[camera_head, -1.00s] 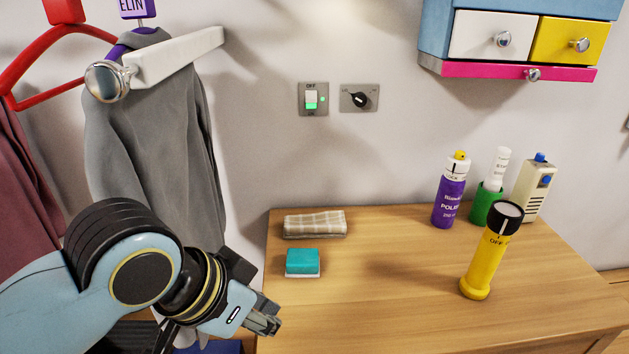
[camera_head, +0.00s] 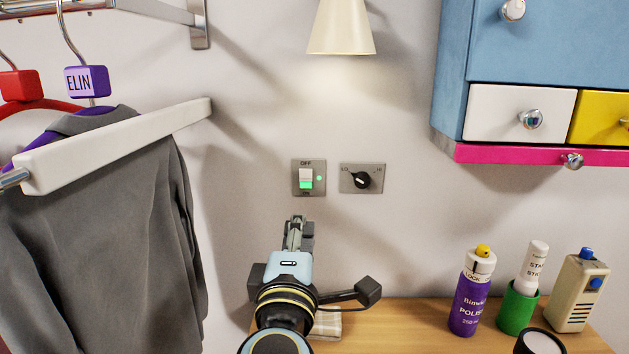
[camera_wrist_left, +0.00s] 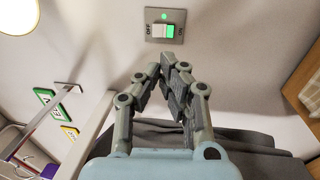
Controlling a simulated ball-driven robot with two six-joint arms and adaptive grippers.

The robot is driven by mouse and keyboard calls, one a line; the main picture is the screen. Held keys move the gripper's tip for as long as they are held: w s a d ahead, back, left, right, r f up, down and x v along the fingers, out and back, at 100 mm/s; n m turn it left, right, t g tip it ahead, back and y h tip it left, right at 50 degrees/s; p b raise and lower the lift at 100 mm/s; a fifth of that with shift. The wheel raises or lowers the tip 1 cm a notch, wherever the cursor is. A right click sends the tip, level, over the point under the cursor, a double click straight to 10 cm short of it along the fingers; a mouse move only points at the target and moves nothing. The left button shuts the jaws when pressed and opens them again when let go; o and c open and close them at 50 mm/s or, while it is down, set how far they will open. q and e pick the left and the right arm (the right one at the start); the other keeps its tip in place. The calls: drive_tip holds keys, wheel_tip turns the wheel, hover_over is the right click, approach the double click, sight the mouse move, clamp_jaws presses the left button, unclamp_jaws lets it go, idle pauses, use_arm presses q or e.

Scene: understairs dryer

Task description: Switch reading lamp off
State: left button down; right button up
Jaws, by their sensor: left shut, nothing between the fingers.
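The reading lamp (camera_head: 341,28) has a cream cone shade at the top of the head view. Its light falls on the wall below, and its glowing round opening (camera_wrist_left: 17,15) shows in the left wrist view. A wall switch (camera_head: 306,178) marked OFF at the top and ON at the bottom has a white rocker with a green lower part and a lit green dot beside it. The switch also shows in the left wrist view (camera_wrist_left: 163,28). My left gripper (camera_head: 296,222) is shut and empty, below the switch, apparently apart from it. My right gripper is out of view.
A rotary dial (camera_head: 361,180) marked LO and HI sits just right of the switch. A grey garment (camera_head: 110,230) hangs at left by a white rail arm (camera_head: 115,145). The wooden top (camera_head: 400,335) bears a purple bottle (camera_head: 470,290). A cabinet (camera_head: 450,80) is at upper right.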

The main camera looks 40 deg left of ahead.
use_arm(q)
approach(306, 177)
drive_tip(key=x, duration=0.6)
drive_tip(key=shift+w+a+r, duration=0.15)
drive_tip(key=shift+w+a, duration=0.3)
drive_tip(key=shift+w, duration=0.05)
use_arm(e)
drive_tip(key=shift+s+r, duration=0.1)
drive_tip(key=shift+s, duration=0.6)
